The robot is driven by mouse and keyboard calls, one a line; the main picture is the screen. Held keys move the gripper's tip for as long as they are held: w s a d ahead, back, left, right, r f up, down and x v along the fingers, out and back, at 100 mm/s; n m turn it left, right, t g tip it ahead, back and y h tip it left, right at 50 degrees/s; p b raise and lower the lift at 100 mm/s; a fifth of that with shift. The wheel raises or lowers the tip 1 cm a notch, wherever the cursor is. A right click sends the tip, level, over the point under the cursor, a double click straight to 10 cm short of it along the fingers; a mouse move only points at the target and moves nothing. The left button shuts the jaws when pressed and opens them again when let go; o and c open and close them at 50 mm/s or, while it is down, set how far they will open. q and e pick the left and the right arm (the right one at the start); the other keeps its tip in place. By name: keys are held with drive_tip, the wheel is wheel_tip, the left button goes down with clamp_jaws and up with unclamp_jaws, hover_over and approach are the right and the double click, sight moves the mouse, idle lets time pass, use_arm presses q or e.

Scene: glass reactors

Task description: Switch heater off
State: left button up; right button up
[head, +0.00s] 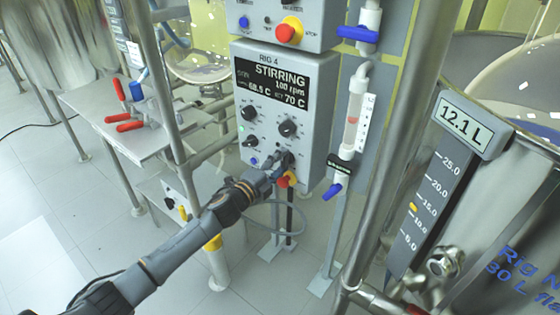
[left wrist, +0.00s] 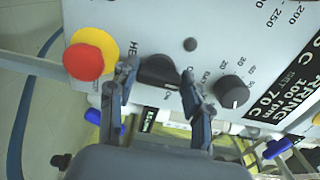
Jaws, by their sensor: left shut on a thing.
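The RIG 4 control box (head: 280,95) has a display reading STIRRING, 100 rpm, 68.5 C and SET 70 C. My left gripper (head: 284,161) is at the box's lower right. In the left wrist view its fingers (left wrist: 160,76) stand on either side of a black heater knob (left wrist: 157,70), shut on it. Part of a label starting "HE" and an "ON" mark show beside the knob. In the head view the gripper mostly hides this knob. A red stop button on a yellow collar (left wrist: 88,58) is close beside one finger. My right gripper is not in view.
Other black dials (head: 288,128) sit above the gripper on the box. A second box with a red button (head: 289,31) is above. A flow tube with a blue valve (head: 333,190) stands right. A metal vessel (head: 500,230) stands farther right, and a bench (head: 120,110) left.

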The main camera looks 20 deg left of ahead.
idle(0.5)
use_arm(q)
drive_tip(key=o, duration=1.2)
drive_tip(key=shift+a, duration=0.1)
drive_tip(key=shift+c, duration=0.2)
drive_tip(key=v, duration=1.2)
drive_tip(key=shift+n, duration=0.3)
